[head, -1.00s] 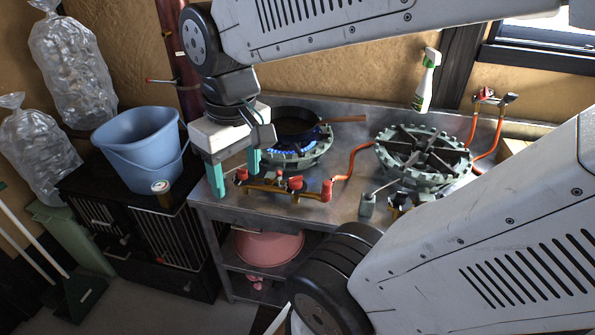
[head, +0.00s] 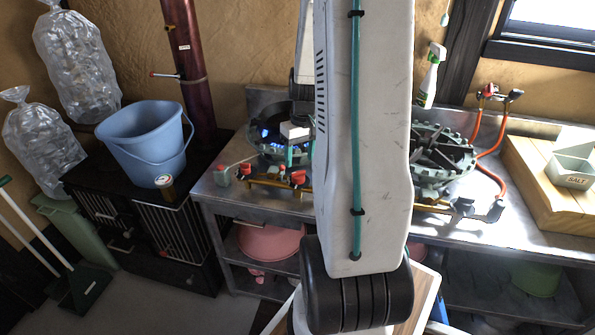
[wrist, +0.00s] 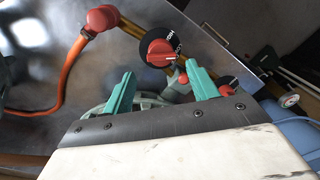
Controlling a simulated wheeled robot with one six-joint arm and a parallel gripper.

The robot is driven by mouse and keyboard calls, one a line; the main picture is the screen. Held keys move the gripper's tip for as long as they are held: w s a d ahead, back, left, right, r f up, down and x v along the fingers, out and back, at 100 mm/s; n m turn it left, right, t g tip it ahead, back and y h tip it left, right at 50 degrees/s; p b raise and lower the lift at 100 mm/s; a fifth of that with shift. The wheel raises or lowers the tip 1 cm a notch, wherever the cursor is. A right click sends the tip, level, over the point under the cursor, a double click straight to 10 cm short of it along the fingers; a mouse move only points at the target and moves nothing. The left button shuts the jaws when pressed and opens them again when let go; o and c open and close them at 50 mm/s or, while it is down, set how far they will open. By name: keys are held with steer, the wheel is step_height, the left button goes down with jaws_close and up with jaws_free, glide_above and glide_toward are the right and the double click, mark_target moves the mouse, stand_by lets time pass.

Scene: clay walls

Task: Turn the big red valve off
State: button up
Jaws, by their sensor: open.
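A red valve knob (wrist: 158,50) with a dark labelled disc behind it shows in the wrist view, on a brass pipe. It lies just beyond and between my gripper's (wrist: 160,75) two teal fingers, which are open and apart from it. A second, smaller-looking red knob (wrist: 228,83) is to the right, and a red fitting (wrist: 102,18) with an orange hose is at upper left. In the head view, red knobs (head: 298,177) sit on the front pipe below the lit burner (head: 268,148). My gripper (head: 298,155) is above them, partly hidden by my arm.
A steel counter (head: 225,200) carries the burners; a second burner (head: 440,160) stands right of my arm. A blue bucket (head: 145,140) and gauge (head: 164,182) are at left. A spray bottle (head: 430,78) and wooden board (head: 530,185) are at right.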

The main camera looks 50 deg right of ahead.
mark_target(298, 176)
steer(key=f, duration=0.5)
steer(key=shift+w+a+f, duration=0.1)
steer(key=shift+a+f, duration=0.15)
steer(key=shift+f, duration=0.15)
steer(key=c, duration=0.9)
